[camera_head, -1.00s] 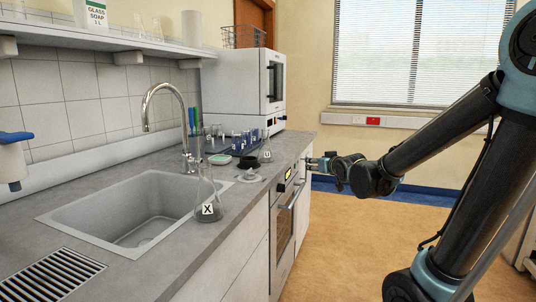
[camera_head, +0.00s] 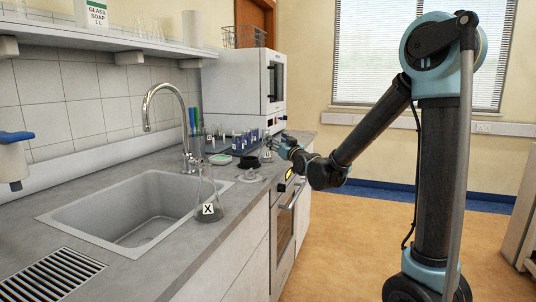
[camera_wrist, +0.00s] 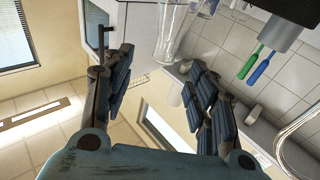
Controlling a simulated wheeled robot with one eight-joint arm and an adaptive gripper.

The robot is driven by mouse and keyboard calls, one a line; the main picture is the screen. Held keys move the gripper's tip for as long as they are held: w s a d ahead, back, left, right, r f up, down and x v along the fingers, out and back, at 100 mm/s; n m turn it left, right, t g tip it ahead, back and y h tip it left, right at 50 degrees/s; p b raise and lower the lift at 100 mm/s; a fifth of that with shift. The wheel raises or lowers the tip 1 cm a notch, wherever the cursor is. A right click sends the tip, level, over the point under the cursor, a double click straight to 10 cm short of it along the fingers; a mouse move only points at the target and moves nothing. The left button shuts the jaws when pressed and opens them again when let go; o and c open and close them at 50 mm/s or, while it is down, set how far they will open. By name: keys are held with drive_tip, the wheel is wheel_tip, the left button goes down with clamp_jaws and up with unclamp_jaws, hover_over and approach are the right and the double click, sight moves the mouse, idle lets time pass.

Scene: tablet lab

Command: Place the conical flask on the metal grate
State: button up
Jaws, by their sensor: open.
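A conical flask marked X (camera_head: 207,209) stands upright on the counter at the sink's right front corner. A second, smaller-looking conical flask (camera_head: 267,153) stands farther back near the counter edge. My gripper (camera_head: 279,144) is open beside this far flask, partly overlapping it in the head view. In the wrist view my open gripper (camera_wrist: 160,62) has a clear glass neck (camera_wrist: 168,38) near and between its fingertips, apparently the far flask's; I see no contact. The metal grate (camera_head: 50,279), dark and slatted, is set in the counter at the near left, empty.
The sink (camera_head: 120,238) with its tall tap (camera_head: 168,90) lies between grate and far counter. Behind are a blue tube rack (camera_head: 240,146), a black dish (camera_head: 249,163), a glass dish (camera_head: 250,178) and a white cabinet-like appliance (camera_head: 233,85). A shelf overhangs the back.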

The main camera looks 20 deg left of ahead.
drive_tip(key=x, duration=1)
drive_tip(key=shift+a+f, duration=0.3)
drive_tip(key=shift+s, duration=0.15)
clamp_jaws()
drive_tip(key=shift+r, duration=0.1)
